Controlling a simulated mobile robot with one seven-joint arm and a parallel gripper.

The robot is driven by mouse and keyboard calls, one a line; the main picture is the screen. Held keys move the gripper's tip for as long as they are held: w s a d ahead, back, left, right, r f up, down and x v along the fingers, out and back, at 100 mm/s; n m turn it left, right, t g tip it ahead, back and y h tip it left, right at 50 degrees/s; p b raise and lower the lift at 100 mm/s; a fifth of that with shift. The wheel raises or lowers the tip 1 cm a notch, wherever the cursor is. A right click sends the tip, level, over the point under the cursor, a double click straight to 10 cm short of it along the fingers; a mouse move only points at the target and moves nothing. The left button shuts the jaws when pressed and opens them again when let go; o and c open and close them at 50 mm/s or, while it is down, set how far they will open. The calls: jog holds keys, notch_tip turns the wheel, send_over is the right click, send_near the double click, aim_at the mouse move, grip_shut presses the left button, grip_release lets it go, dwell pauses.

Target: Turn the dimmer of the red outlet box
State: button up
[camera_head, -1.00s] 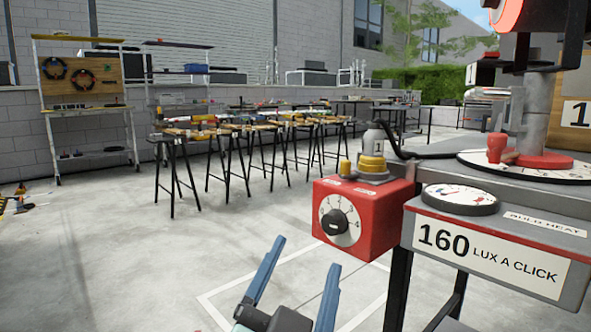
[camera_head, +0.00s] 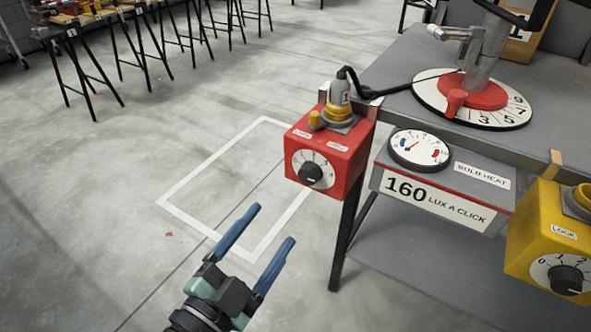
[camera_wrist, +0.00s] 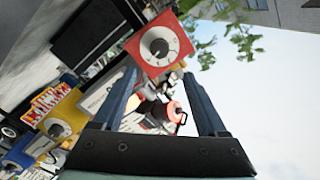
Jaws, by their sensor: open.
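The red outlet box (camera_head: 329,153) hangs at the left front corner of the grey table in the head view. Its black dimmer knob (camera_head: 311,174) sits on a white numbered dial on the front face. A yellow-and-grey fitting with a black cable stands on its top. My gripper (camera_head: 265,236) is open and empty, with two blue fingers, below and left of the box and apart from it. In the wrist view the red box (camera_wrist: 176,66) and its knob (camera_wrist: 160,47) appear tilted beyond the open fingers (camera_wrist: 168,82).
A yellow box (camera_head: 540,222) with its own dial hangs further right on the table. A "160 LUX A CLICK" sign (camera_head: 435,199) and a round gauge (camera_head: 420,150) sit between the boxes. A numbered turntable (camera_head: 430,97) stands on the tabletop.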

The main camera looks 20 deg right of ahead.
aim_at(307, 178)
jog(key=x, duration=1.1)
jog(key=shift+w+d+b, duration=0.25)
jog(key=shift+d+b, duration=0.05)
jog(key=shift+d, duration=0.05)
grip_shut()
